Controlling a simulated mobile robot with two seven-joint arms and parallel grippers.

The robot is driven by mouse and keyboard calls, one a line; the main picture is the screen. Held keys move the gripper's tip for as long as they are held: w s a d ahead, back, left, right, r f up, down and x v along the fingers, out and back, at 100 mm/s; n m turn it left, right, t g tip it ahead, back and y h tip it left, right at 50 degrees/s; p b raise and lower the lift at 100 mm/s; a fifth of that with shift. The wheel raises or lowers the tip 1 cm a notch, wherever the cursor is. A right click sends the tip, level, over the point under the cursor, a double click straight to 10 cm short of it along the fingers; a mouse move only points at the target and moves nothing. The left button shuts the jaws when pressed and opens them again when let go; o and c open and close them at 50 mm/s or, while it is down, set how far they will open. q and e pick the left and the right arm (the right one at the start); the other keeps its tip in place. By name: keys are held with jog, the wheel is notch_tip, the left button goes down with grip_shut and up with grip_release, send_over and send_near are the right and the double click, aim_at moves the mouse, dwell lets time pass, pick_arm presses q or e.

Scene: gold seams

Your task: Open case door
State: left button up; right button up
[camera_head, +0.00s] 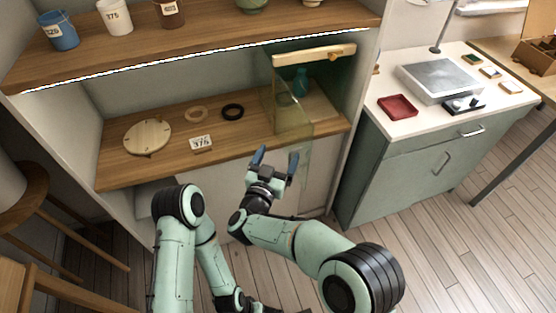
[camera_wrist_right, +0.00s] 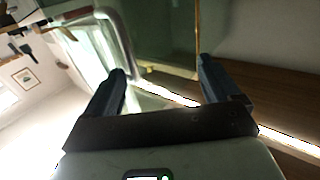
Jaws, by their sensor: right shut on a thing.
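The glass case (camera_head: 315,55) has a pale wooden top and greenish glass, and stands at the right end of the middle shelf. A teal vase (camera_head: 300,82) stands inside it. Its clear glass door (camera_head: 304,146) appears swung out past the shelf's front edge. My right gripper (camera_head: 275,161) is in front of the shelf, at the door's left side. It is shut on part of the door, its fingers held well apart; the exact contact is unclear. The right wrist view shows a pale curved bar (camera_wrist_right: 125,42) near the fingers. My left arm folds down, its gripper barely showing at the bottom edge.
On the middle shelf lie a round wooden disc (camera_head: 147,137), a tan ring (camera_head: 196,114), a black ring (camera_head: 232,112) and a number card (camera_head: 201,143). The upper shelf (camera_head: 205,40) overhangs. A green cabinet (camera_head: 420,160) stands right; stools stand left.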

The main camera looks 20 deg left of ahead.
jog(key=shift+s+a+r+y, duration=0.2)
jog(key=shift+a+r+y, duration=0.15)
jog(key=shift+a, duration=0.15)
jog(key=shift+c, duration=1)
jog(key=shift+s, duration=0.15)
jog(key=shift+c, duration=0.2)
jog(key=shift+s, duration=0.25)
jog(key=shift+c, duration=1)
jog(key=s, duration=0.8)
jog(key=s+d, duration=0.1)
jog(key=s, duration=0.4)
jog(key=shift+f, duration=0.3)
jog(key=shift+c, duration=0.6)
jog(key=shift+w, duration=0.1)
